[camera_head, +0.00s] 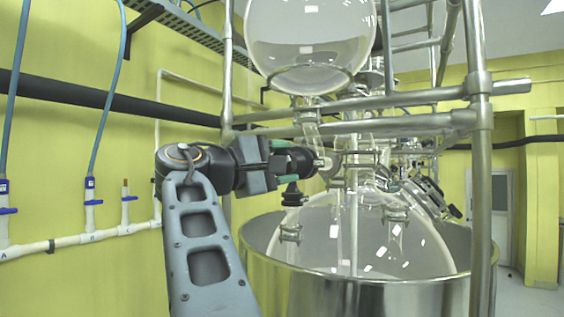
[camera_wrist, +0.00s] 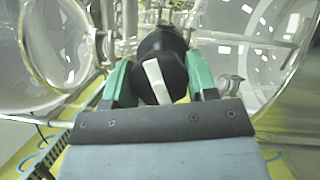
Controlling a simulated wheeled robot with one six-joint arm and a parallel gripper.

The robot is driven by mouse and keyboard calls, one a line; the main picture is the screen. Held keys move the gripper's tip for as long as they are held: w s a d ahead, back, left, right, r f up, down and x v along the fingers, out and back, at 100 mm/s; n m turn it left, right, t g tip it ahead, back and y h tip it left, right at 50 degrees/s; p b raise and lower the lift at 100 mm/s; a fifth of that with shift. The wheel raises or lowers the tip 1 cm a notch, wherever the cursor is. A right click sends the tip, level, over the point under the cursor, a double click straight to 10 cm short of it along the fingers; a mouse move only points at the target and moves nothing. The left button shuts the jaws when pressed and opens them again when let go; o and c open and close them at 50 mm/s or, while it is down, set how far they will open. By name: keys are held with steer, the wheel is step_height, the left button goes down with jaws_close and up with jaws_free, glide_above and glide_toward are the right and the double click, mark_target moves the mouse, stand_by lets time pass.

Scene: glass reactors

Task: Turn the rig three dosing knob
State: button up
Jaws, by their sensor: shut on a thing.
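The dosing knob (camera_wrist: 162,62) is a black round knob with a pale pointer bar on its face. It sits between the two green fingers of my gripper (camera_wrist: 160,84) in the wrist view, and the fingers are shut on it. In the head view my gripper (camera_head: 284,160) reaches right from my arm to the black knob (camera_head: 300,161), at the glass neck between the upper round flask (camera_head: 309,45) and the large lower vessel (camera_head: 345,235). The pale bar looks tilted slightly from upright in the wrist view. No rig number shows.
Steel frame tubes (camera_head: 481,150) stand right of the knob, with cross rails (camera_head: 400,101) just above it. A wide metal tub (camera_head: 375,297) surrounds the lower vessel. Blue-handled valves (camera_head: 90,201) line a white pipe at left. More glass rigs stand behind.

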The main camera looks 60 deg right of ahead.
steer(key=m+y, duration=0.1)
steer(key=m, duration=0.2)
steer(key=m+t+y+p, duration=0.1)
steer(key=m, duration=0.2)
steer(key=m+t, duration=0.1)
steer(key=m, duration=0.1)
steer(key=m+t+y+p, duration=0.1)
steer(key=m, duration=0.1)
steer(key=shift+m+y, duration=0.3)
steer(key=shift+m, duration=0.1)
steer(key=m+t, duration=0.3)
steer(key=m, duration=0.1)
steer(key=m+t+b, duration=0.2)
steer(key=m+t, duration=0.1)
steer(key=m, duration=0.1)
steer(key=shift+f, duration=0.1)
steer(key=shift+m, duration=0.3)
stand_by(0.3)
steer(key=o, duration=0.9)
